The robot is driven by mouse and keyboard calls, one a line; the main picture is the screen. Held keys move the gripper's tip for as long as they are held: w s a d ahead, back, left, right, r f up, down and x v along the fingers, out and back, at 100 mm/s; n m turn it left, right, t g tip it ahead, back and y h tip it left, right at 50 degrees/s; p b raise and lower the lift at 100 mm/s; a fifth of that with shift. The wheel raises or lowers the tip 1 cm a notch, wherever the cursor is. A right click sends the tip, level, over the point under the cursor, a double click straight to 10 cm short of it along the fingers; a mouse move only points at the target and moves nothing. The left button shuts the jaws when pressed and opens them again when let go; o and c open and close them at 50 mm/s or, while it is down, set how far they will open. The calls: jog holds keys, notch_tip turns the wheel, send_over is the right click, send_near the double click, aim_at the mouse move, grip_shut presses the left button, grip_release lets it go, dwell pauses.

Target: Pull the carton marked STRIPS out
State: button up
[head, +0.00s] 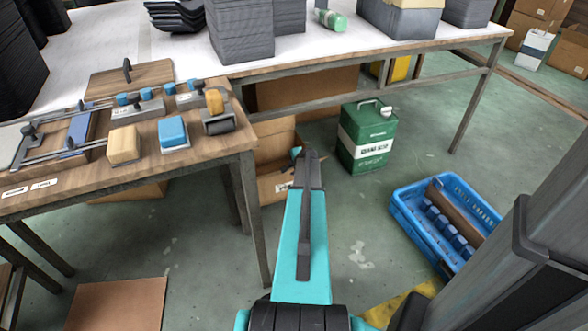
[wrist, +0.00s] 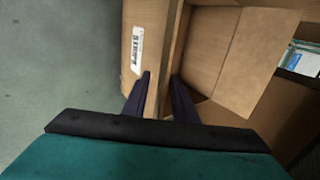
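A brown open-topped carton (head: 270,190) stands on the floor under the table, partly hidden by the table leg and my arm. In the wrist view the carton's outer wall (wrist: 147,20) bears a white label (wrist: 137,49); its sideways print is small but looks like STRIPS. My gripper (head: 303,155) is at the carton's near right side, pointing down. In the wrist view its two dark fingers (wrist: 161,82) straddle the top edge of that wall, one outside and one inside. Whether both fingers press on the cardboard cannot be told.
More brown boxes (head: 300,92) stand behind under the tables. A green canister (head: 367,136) stands right of the carton. A blue crate (head: 412,205) lies farther right on the floor. The workbench (head: 215,165) overhangs at left.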

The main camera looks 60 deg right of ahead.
grip_shut()
jog(key=shift+s+a, duration=0.1)
